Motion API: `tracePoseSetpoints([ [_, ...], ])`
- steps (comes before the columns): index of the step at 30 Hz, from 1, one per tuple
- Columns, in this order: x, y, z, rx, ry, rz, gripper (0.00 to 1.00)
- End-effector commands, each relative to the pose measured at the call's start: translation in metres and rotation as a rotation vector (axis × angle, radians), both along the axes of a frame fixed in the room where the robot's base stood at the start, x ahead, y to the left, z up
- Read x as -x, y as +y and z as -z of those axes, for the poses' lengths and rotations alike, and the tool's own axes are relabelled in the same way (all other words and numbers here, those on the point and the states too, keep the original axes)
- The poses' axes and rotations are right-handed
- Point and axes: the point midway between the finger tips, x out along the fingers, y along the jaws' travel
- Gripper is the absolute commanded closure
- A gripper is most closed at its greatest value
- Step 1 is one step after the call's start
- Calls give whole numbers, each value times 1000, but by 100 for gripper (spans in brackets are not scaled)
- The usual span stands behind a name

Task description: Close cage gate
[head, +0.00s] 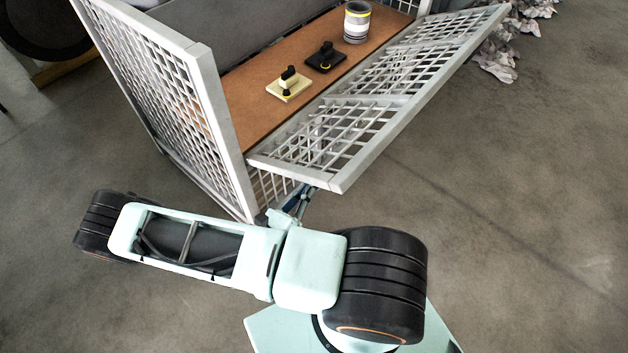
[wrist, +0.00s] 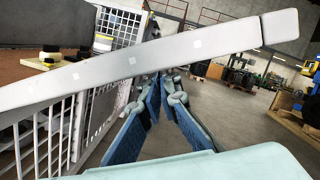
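The cage gate (head: 345,112) is a grey-white mesh panel with a solid frame. In the head view it is swung down and outward from the cage's front, sloping away from the shelf. My gripper (head: 302,200) is mostly hidden under the gate's near left corner. In the wrist view a pale gate bar (wrist: 90,75) crosses close in front. My gripper's blue fingers (wrist: 160,82) converge just below that bar, their tips close to it or partly behind it. I cannot tell whether they touch it, or how far apart they are.
The cage's side mesh (head: 165,100) stands upright at left. Its brown shelf (head: 240,95) holds a pale-based knob (head: 288,86), a black-based knob (head: 325,60) and a banded cup (head: 357,22). Crumpled grey material (head: 497,55) lies behind the gate. The floor at right is clear.

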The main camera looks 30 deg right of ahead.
Motion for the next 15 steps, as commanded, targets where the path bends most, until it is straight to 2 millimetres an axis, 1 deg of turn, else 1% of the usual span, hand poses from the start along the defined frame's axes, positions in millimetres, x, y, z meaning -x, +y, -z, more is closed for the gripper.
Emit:
tracePoseSetpoints([
  [1, -9, 5, -23, 21, 34, -10, 100],
  [8, -41, 18, -70, 97, 226, -11, 100],
  [12, -65, 29, -96, 147, 347, -10, 100],
  [15, -84, 37, -111, 182, 434, -11, 100],
])
